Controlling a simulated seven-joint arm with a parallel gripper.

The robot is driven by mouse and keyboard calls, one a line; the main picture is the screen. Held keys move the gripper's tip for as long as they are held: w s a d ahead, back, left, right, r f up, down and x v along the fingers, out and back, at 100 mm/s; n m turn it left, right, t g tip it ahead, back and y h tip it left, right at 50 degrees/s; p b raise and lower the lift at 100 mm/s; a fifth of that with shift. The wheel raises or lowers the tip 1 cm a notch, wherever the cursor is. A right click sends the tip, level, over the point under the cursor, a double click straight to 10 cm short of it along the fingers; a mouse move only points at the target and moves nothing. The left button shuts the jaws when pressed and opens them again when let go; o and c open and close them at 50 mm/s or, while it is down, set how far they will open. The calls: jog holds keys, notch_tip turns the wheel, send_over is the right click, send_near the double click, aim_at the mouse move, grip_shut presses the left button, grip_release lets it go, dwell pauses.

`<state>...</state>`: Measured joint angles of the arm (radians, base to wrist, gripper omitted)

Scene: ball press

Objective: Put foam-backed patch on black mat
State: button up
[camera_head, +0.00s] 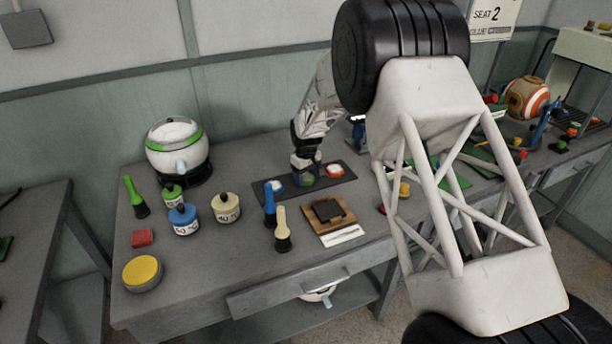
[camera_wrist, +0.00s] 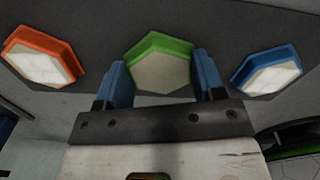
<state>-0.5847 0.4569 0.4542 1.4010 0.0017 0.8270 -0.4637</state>
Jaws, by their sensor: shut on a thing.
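The black mat (camera_head: 345,177) lies on the workbench and shows as a dark area in the wrist view (camera_wrist: 88,25). My gripper (camera_head: 304,168) is over its middle. In the wrist view my gripper (camera_wrist: 160,80) has its blue fingers shut on the sides of a green-rimmed hexagonal patch (camera_wrist: 160,68) with a pale face. I cannot tell whether this patch touches the mat. An orange-rimmed patch (camera_wrist: 44,60) lies to its left and a blue-rimmed patch (camera_wrist: 268,74) to its right, both on the mat. My gripper partly hides the green patch in the head view.
A wooden board with a black block (camera_head: 328,211) lies in front of the mat. Blue (camera_head: 270,204) and cream (camera_head: 282,230) handled tools stand near it. Lidded pots (camera_head: 184,219) and a white-green round device (camera_head: 178,150) stand left.

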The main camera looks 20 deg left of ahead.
aim_at(306, 177)
jog(key=o, duration=0.9)
jog(key=shift+f, duration=0.1)
notch_tip(306, 177, up, 12)
dwell(0.3)
jog(key=shift+d+r, duration=0.1)
jog(key=shift+r, duration=0.1)
dwell(0.6)
